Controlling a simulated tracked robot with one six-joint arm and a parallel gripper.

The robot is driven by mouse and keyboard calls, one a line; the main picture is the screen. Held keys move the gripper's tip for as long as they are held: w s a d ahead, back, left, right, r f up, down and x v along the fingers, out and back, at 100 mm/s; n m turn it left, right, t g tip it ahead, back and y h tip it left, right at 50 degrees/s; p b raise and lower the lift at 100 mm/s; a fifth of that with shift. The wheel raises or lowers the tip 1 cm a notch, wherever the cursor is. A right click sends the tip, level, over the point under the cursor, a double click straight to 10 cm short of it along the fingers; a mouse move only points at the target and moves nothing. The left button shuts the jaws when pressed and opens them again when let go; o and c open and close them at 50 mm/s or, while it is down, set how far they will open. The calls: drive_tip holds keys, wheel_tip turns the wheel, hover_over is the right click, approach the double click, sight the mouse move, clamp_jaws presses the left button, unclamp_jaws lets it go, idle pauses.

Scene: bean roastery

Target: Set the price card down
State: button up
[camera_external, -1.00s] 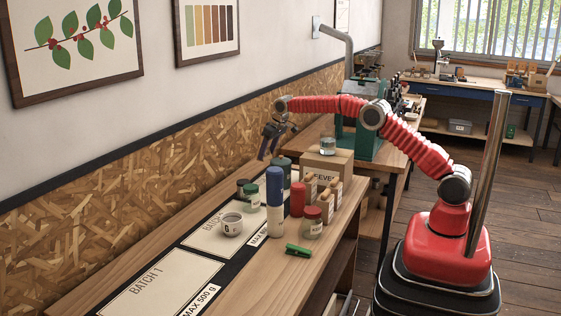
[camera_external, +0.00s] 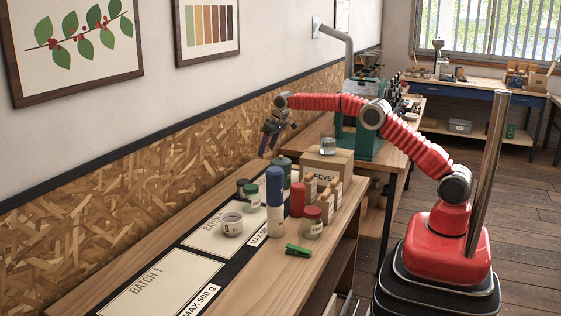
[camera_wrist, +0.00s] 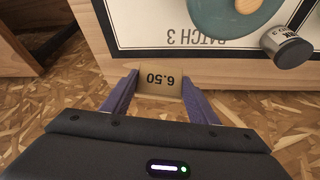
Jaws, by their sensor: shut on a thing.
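My gripper (camera_external: 267,152) is at the far end of the bench, beside the wood-chip wall panel. In the wrist view, its two purple fingers (camera_wrist: 159,96) are shut on the price card (camera_wrist: 160,83), a small tan card reading 6.50, which appears upside down. The card shows in front of the pale wooden edge of the bench. I cannot tell whether it touches anything besides the fingers. I cannot make out the card in the external view.
The wrist view shows a BATCH 3 sheet (camera_wrist: 135,22) with a round teal thing (camera_wrist: 235,12) and a grey-capped jar (camera_wrist: 286,45). In the external view, jars, a blue-topped cylinder (camera_external: 275,188) and a green clip (camera_external: 298,250) stand or lie nearer. The BATCH 1 sheet (camera_external: 165,285) is bare.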

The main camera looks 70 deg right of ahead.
drive_tip(key=s+a+r+n+y, duration=0.1)
drive_tip(key=s+a+n, duration=0.25)
drive_tip(key=a, duration=1.75)
drive_tip(key=s+a+r+n+y, duration=0.1)
drive_tip(key=s+a+r+n, duration=0.2)
drive_tip(key=a, duration=1.8)
drive_tip(key=s+a+f+n+y, duration=0.1)
drive_tip(key=s+a+f+n, duration=0.1)
drive_tip(key=s+a, duration=1.2)
drive_tip(key=s+a+f+n+g+y, duration=0.1)
drive_tip(key=s+a+n, duration=0.1)
drive_tip(key=s+a, duration=1.3)
drive_tip(key=shift+a+f+n, duration=0.35)
drive_tip(key=shift+a+f, duration=0.05)
drive_tip(key=shift+a, duration=0.4)
drive_tip(key=shift+f, duration=2.5)
